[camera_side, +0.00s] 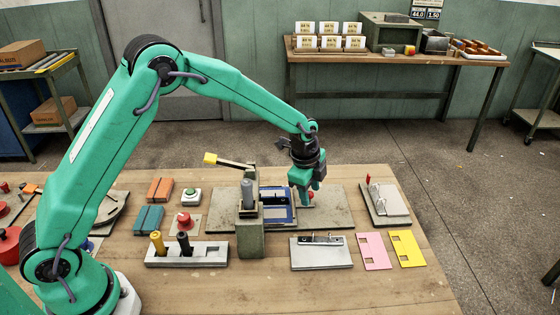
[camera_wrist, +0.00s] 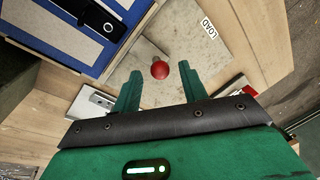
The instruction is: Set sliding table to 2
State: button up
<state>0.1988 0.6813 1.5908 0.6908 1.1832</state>
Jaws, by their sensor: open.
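The sliding table is blue with a pale top (camera_side: 274,213) and sits on a grey base plate (camera_side: 335,215). In the wrist view its blue and white surface (camera_wrist: 62,22) fills the upper left, with a dark bar across it. A red ball knob (camera_wrist: 160,69) on a short metal rod sticks out from the table's side. My gripper (camera_side: 307,196) points down over the knob's end of the base plate. In the wrist view my gripper (camera_wrist: 161,84) is open, with the knob in line with the gap between its fingertips. I cannot tell whether they touch. No number 2 is readable.
A grey post (camera_side: 250,225) stands just left of the table, with a yellow-ended lever (camera_side: 210,158) behind. A grey block (camera_side: 320,253) and pink (camera_side: 373,250) and yellow (camera_side: 407,248) plates lie in front. A LOAD label (camera_wrist: 208,28) marks the base plate.

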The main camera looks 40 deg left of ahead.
aim_at(296, 203)
jog(key=shift+f, duration=0.1)
grip_shut()
jog(key=shift+s+a, duration=1.5)
grip_release()
notch_tip(296, 203, up, 8)
jog(key=s, duration=0.1)
jog(key=shift+s+f, duration=0.15)
jog(key=shift+a, duration=0.1)
